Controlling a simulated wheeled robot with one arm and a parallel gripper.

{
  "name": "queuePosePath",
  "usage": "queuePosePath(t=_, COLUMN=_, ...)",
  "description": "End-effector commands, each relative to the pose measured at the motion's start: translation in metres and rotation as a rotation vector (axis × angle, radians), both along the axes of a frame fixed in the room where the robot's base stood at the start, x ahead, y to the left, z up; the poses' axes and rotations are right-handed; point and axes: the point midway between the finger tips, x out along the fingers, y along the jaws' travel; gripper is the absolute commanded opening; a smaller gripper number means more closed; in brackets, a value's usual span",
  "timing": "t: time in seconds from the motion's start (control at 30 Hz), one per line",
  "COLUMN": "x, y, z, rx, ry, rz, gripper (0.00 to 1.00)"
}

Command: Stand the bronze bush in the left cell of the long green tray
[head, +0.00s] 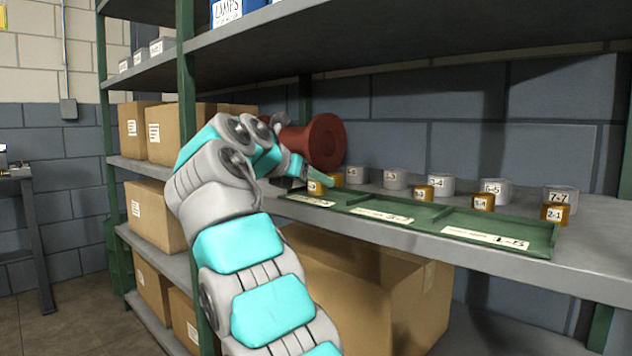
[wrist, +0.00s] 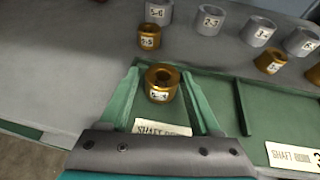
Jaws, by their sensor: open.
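The long green tray (head: 400,226) lies along the shelf's front edge, with dividers and label cards in its cells. A bronze bush (wrist: 162,84) with a white label stands upright in its left cell, behind the "SHAFT" card (wrist: 162,128). It also shows in the head view (head: 317,187), partly covered by my gripper. My gripper (wrist: 160,76) is open, with one teal finger on each side of this bush. Small gaps seem to show beside it; I cannot tell whether a finger touches it. My gripper (head: 308,175) also shows at the tray's left end.
Behind the tray stand other bronze bushes (head: 483,202) and several grey rings (head: 396,179). One bronze bush (wrist: 149,37) stands just behind the left cell. A red flanged spool (head: 325,141) is close behind my wrist. The upper shelf (head: 400,38) hangs above.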

Motion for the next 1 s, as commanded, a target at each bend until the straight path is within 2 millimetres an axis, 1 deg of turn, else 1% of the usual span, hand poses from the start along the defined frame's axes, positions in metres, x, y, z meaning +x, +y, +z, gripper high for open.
queuePosePath(t=0.17, x=-0.009, y=0.0, z=0.003, rx=-0.001, ry=-0.001, rz=-0.005, gripper=0.64)
queuePosePath(t=0.2, x=-0.016, y=0.004, z=0.01, rx=0.0, ry=-0.003, rz=-0.004, gripper=0.64)
queuePosePath(t=0.4, x=-0.049, y=0.024, z=0.026, rx=0.0, ry=-0.003, rz=-0.006, gripper=0.64)
queuePosePath(t=0.6, x=-0.073, y=0.04, z=0.036, rx=0.001, ry=-0.004, rz=-0.004, gripper=0.64)
queuePosePath(t=0.8, x=-0.083, y=0.046, z=0.039, rx=0.001, ry=-0.001, rz=-0.005, gripper=0.64)
queuePosePath(t=1.0, x=-0.084, y=0.046, z=0.038, rx=0.001, ry=-0.001, rz=-0.005, gripper=0.64)
